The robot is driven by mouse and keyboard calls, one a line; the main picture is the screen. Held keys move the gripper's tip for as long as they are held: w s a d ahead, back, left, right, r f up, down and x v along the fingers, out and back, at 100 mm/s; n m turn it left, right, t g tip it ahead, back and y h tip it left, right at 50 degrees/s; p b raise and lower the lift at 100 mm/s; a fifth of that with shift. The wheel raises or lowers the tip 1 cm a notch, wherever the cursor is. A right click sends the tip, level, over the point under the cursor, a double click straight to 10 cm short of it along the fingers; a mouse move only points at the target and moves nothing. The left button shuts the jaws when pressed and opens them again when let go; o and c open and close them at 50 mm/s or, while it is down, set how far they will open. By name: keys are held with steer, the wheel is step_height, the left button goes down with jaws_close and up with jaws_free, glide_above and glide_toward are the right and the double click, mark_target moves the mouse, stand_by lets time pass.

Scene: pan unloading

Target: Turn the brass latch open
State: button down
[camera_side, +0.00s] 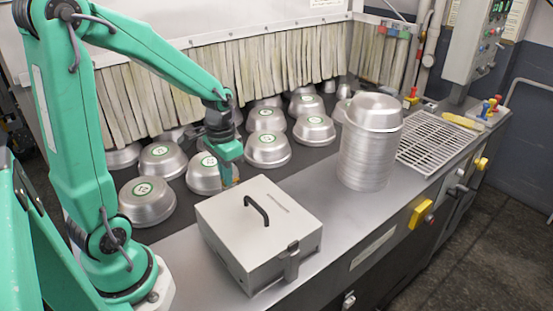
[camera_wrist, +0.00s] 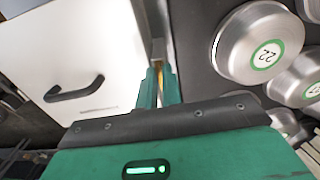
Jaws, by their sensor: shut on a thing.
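The lidded metal box (camera_side: 262,228) with a black handle (camera_side: 257,208) stands on the steel counter; it also shows in the wrist view (camera_wrist: 110,35). The brass latch (camera_wrist: 159,74) shows as a narrow yellow strip at the box's far side, between my fingers. My gripper (camera_wrist: 158,88) is shut on it, and the fingers cover most of it. In the side view my gripper (camera_side: 231,178) points down just behind the box's back edge, and the latch is hardly visible there. How far the latch is turned I cannot tell. The lid lies flat and closed.
Several upturned metal pans with round green labels (camera_side: 266,148) sit on the dark belt behind the box, some close to my gripper. A tall pan stack (camera_side: 365,150) stands to the right, before a wire rack (camera_side: 438,142). The counter between box and stack is clear.

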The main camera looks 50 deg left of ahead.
steer(key=c, duration=1.6)
jaws_free()
steer(key=shift+o, duration=0.2)
steer(key=shift+r, duration=0.15)
steer(key=shift+r, duration=3.8)
steer(key=shift+d, duration=0.1)
steer(key=s+d+r+t, duration=0.5)
steer(key=s+d+r, duration=0.1)
steer(key=d, duration=0.3)
steer(key=shift+s+t, duration=0.3)
steer(key=shift+s, duration=0.45)
